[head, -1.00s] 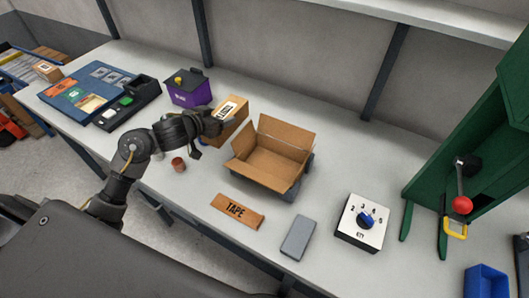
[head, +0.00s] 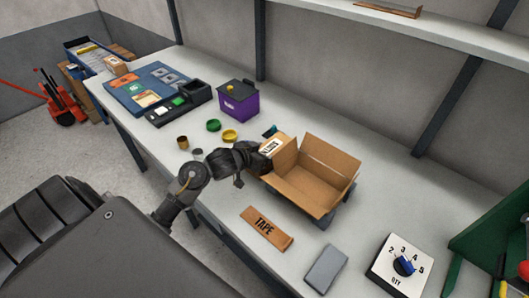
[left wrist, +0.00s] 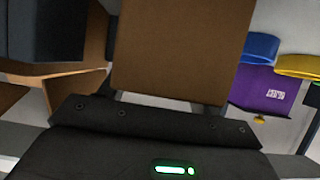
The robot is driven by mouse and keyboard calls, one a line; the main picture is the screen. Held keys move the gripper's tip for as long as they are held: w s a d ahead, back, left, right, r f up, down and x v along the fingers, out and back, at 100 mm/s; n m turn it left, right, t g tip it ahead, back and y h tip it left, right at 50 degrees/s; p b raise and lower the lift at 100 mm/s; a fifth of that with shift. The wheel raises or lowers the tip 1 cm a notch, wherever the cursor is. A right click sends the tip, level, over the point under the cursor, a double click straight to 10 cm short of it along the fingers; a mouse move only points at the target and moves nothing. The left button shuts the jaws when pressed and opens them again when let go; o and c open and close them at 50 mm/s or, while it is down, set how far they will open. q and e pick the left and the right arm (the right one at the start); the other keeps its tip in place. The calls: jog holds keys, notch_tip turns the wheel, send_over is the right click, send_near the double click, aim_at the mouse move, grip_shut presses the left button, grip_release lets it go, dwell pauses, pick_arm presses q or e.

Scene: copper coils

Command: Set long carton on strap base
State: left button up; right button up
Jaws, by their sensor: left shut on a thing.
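A brown carton with a white label (head: 272,147) is in the grasp of my left gripper (head: 258,158). My gripper is shut on it at the near left of an open-topped carton (head: 310,178). The held carton partly overlaps the open carton's left side in the head view; I cannot tell whether they touch. The open carton sits on a dark grey base (head: 322,221), mostly hidden under it; I cannot tell whether this is the strap base. In the left wrist view the held carton's brown face (left wrist: 185,45) fills the upper middle. My right gripper is not in view.
A purple box (head: 237,103), green ring (head: 213,125) and yellow ring (head: 230,136) stand behind my left gripper. A TAPE block (head: 266,228), grey block (head: 325,268) and dial box (head: 402,266) lie along the front. Blue panel (head: 150,90) is at left.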

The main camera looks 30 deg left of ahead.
pick_arm(q)
jog(key=shift+f, duration=0.1)
jog(key=o, duration=1.2)
